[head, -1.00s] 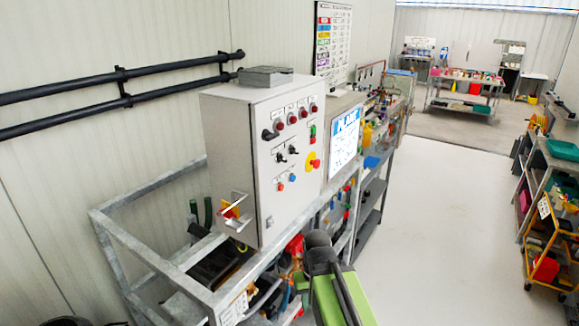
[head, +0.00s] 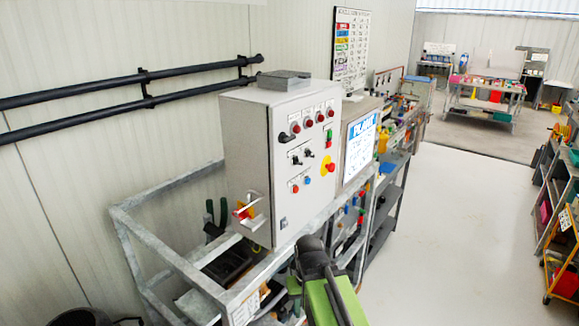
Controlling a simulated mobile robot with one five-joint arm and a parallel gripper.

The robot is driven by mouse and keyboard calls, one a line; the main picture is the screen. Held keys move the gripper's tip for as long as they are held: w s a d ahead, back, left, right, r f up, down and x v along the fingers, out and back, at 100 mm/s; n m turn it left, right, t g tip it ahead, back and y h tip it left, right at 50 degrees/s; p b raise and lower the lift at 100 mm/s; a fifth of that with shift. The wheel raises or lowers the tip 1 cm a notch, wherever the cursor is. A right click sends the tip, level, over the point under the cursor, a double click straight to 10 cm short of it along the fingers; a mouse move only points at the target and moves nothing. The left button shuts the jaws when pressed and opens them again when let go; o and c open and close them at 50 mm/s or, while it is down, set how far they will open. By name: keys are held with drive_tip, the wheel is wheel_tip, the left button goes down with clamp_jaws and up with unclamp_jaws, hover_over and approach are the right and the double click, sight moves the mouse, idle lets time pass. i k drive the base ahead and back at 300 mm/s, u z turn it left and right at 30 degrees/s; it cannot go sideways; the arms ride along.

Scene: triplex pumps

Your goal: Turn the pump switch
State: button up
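A grey control cabinet (head: 240,150) stands on a metal frame in the head view, its door facing right. Two small black selector switches (head: 296,160) (head: 309,153) sit mid-door, below a row of red lamps (head: 308,122). The labels are too small to read, so I cannot tell which is the pump switch. My green and black arm shows at bottom centre, apart from the switches; my gripper is not visible.
The metal frame (head: 170,255) extends left and in front of the cabinet. Black pipes (head: 120,90) run along the left wall. Shelves and a yellow cart (head: 562,245) line the right. The pale floor (head: 440,220) between is clear.

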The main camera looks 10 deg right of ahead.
sight(296, 160)
drive_tip(key=u, duration=4.9)
drive_tip(key=i, duration=0.1)
drive_tip(key=z, duration=2.95)
drive_tip(key=k, duration=0.95)
drive_tip(key=z, duration=0.5)
drive_tip(key=i, duration=0.5)
drive_tip(key=u, duration=0.1)
